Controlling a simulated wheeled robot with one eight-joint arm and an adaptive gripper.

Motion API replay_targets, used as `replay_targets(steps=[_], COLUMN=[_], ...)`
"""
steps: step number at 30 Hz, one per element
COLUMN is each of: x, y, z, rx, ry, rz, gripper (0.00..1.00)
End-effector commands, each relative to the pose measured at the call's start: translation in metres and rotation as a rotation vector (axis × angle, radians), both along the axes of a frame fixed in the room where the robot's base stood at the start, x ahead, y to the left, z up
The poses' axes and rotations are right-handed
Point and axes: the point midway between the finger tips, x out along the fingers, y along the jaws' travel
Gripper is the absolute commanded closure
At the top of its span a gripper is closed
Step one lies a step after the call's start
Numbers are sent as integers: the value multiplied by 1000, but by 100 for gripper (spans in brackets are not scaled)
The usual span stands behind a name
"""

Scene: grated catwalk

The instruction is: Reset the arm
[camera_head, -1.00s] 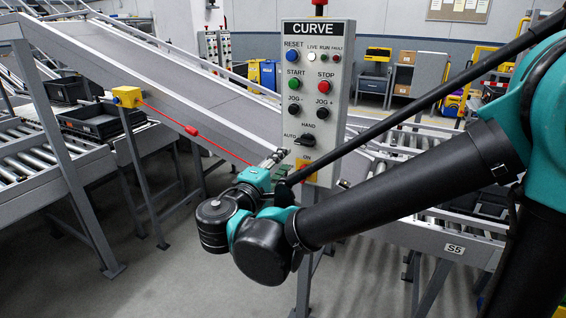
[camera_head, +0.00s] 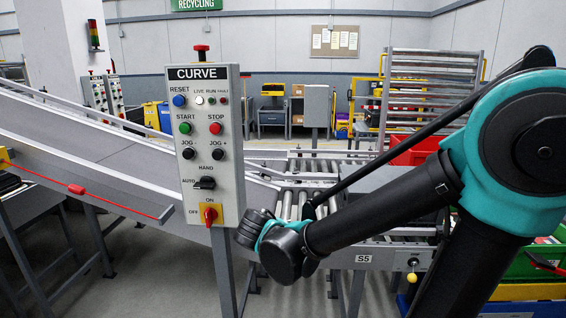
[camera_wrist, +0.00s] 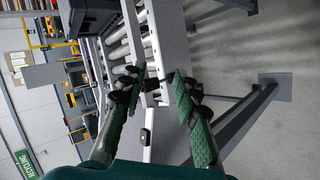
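My arm reaches in from the right in the head view, with its black and teal wrist low at the centre, right of the CURVE control panel (camera_head: 206,145). My gripper's fingers are hidden there behind the wrist. In the wrist view my gripper (camera_wrist: 160,82) shows two green fingers with black joints, spread apart with nothing between them. Beyond the fingers are the conveyor's grey side rail and its rollers (camera_wrist: 118,45). I cannot tell how far the fingertips are from the rail.
A grey sloped chute (camera_head: 85,150) runs down behind the panel. A red pull cord (camera_head: 115,205) hangs along its left side. The roller conveyor marked S5 (camera_head: 364,258) lies behind my arm. Red and green bins (camera_head: 525,265) are at the right.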

Motion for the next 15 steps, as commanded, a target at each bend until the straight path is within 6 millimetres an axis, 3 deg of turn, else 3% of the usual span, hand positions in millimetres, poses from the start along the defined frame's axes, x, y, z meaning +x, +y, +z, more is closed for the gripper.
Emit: replay_targets(steps=[1,6,15], x=[-2,-20,-65], y=[-22,-73,-132], z=[-10,-45,-93], rx=[40,198,523], ry=[29,122,205], rz=[-49,-192,-447], gripper=[69,69,69])
